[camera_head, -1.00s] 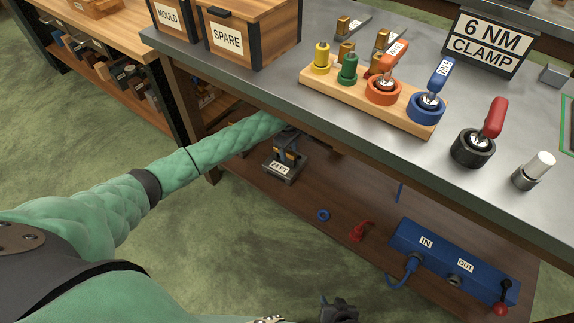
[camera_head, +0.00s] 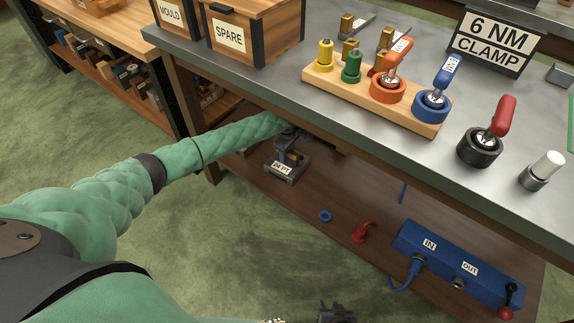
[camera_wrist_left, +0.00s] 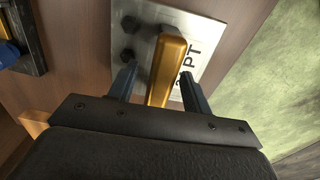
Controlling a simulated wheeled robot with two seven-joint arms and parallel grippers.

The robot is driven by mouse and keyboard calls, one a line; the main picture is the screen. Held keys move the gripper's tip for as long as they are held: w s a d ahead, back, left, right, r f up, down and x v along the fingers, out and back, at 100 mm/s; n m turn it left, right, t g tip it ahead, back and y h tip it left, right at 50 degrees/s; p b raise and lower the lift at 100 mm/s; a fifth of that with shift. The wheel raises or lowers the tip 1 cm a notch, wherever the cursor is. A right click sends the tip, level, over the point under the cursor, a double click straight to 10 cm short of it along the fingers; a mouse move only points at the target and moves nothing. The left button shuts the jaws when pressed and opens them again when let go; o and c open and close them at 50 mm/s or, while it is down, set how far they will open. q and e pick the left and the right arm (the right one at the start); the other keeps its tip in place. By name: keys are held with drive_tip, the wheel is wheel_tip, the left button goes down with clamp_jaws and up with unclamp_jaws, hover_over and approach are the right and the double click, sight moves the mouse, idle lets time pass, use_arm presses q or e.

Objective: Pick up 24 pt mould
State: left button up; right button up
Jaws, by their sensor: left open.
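The 24 pt mould (camera_head: 284,168) stands on the lower shelf under the bench, with a white label on its base. In the left wrist view, the mould's brass bar (camera_wrist_left: 166,66) rises from a pale plate with dark bolts, and part of the "PT" lettering shows. My left gripper (camera_wrist_left: 158,84) is open, with one finger on each side of the brass bar. I cannot tell if either finger touches it. In the head view my left gripper (camera_head: 288,136) is at the mould's top, mostly hidden under the bench edge. My right gripper (camera_head: 337,314) is at the bottom edge, its fingers unclear.
The bench top (camera_head: 370,125) overhangs the shelf (camera_head: 300,205) closely above my left arm. On the shelf lie a blue ring (camera_head: 325,216), a red part (camera_head: 361,232) and a blue IN/OUT box (camera_head: 452,266). A wooden rack (camera_head: 372,102) of tools stands on the bench.

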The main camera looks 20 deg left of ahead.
use_arm(q)
drive_tip(key=shift+f, duration=0.5)
clamp_jaws()
idle(0.8)
drive_tip(key=shift+w+r, duration=0.1)
